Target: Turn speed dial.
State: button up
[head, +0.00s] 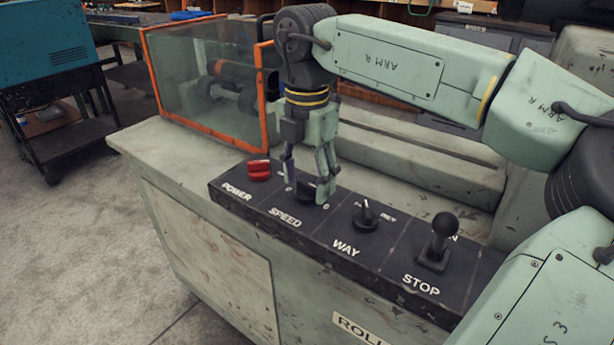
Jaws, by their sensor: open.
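The speed dial (307,193) is a dark knob on the black control panel, above the white SPEED label. My gripper (306,190) points straight down over it. The fingers are open, one on the left and one on the right of the dial, with the fingertips low near the panel. The fingers partly hide the dial and its markings, so I cannot tell its setting or whether the fingers touch it.
On the black panel (349,262), a red POWER button (258,170) sits left of the dial. The WAY knob (366,216) and the STOP lever (437,241) stand to the right. An orange-framed clear guard (205,85) stands behind left.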

aim_at(307, 184)
notch_tip(307, 184, up, 12)
dwell(0.6)
jog(key=shift+s, duration=0.1)
